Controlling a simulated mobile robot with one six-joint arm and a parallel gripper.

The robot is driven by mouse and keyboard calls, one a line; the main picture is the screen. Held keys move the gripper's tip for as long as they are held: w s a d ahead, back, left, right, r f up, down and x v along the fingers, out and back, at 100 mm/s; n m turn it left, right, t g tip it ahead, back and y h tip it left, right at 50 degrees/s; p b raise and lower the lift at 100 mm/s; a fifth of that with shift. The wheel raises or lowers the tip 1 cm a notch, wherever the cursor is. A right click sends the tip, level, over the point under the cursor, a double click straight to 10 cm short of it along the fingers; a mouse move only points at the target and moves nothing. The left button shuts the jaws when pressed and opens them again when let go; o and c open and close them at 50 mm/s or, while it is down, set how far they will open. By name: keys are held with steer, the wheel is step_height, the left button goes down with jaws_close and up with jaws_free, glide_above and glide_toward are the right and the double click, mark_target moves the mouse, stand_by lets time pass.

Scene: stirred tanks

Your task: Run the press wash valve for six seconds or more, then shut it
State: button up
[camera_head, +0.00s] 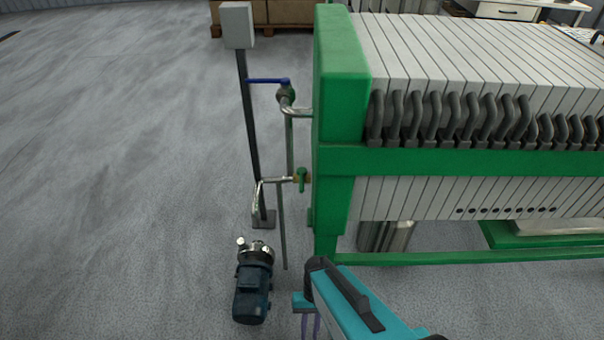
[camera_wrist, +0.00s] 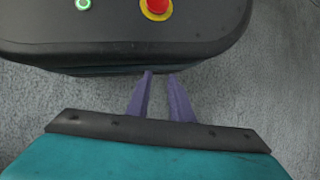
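The filter press (camera_head: 342,100) has a green frame and a row of white plates. Two valves sit on the pipework at its left end. The upper valve (camera_head: 268,81) has a long blue lever, lying level and pointing left from the pipe. The lower valve (camera_head: 301,178) has a small green handle, standing upright beside the frame. I cannot tell which is the wash valve, and no water shows. My gripper (camera_head: 311,326) is low at the bottom of the head view, well short of both valves. Its purple fingers (camera_wrist: 160,75) are apart and empty in the wrist view.
A dark blue pump (camera_head: 252,285) sits on the floor below the pipes. A thin post with a grey box (camera_head: 237,25) stands left of the valves. Brown crates (camera_head: 280,12) are behind. The grey floor on the left is clear.

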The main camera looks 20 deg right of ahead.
steer(key=s+d+r+n+h+p, duration=0.2)
steer(key=d+r+p, duration=0.3)
steer(key=r+p, duration=0.6)
steer(key=shift+r+p, duration=0.4)
steer(key=shift+p, duration=0.3)
